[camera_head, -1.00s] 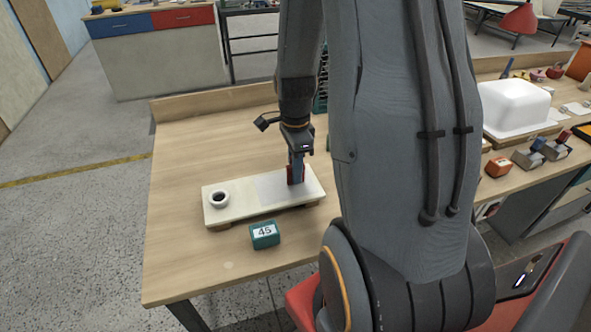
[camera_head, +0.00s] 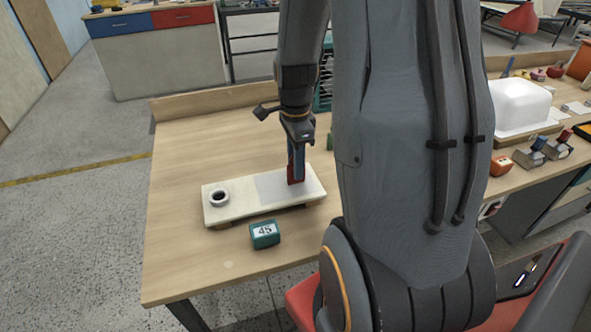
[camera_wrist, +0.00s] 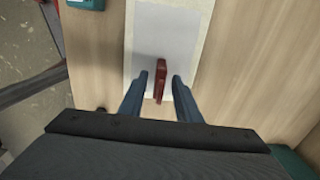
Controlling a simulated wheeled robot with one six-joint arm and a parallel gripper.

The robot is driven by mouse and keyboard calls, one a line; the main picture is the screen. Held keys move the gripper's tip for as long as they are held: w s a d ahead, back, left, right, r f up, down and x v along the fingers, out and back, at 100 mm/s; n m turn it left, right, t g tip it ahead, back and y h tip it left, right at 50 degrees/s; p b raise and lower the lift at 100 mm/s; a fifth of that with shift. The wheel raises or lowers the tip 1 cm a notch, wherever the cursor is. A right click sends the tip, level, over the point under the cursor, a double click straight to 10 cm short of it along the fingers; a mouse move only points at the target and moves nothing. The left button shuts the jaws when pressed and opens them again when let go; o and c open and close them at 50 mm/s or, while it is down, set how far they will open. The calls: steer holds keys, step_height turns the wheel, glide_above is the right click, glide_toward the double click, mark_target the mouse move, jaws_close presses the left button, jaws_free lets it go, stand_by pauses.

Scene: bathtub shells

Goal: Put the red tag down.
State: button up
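The red tag (camera_head: 296,181) stands upright on the grey patch at the right end of a pale board (camera_head: 237,208). In the wrist view the red tag (camera_wrist: 161,80) is between the two blue fingers of my gripper (camera_wrist: 160,76), with a visible gap on each side. My gripper (camera_head: 296,176) is open and points down, its fingers just over and around the tag's upper part. The fingers partly hide the tag in the head view.
A teal block marked 45 (camera_head: 264,235) stands in front of the board. A white tub form (camera_head: 519,107) is on the bench at right. The table's left side is clear.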

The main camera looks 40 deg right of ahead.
step_height(320, 180, up, 9)
steer(key=shift+f+b, duration=0.15)
steer(key=shift+b, duration=0.45)
steer(key=shift+a+r, duration=0.1)
steer(key=shift+r, duration=0.3)
steer(key=s+a+f+n, duration=0.2)
steer(key=s+a+n, duration=0.1)
steer(key=a+n, duration=0.4)
steer(key=s+a+f+n, duration=0.3)
steer(key=a+n, duration=0.5)
steer(key=n, duration=0.6)
steer(key=shift+s+a+f+t, duration=0.3)
steer(key=shift+s+t, duration=0.1)
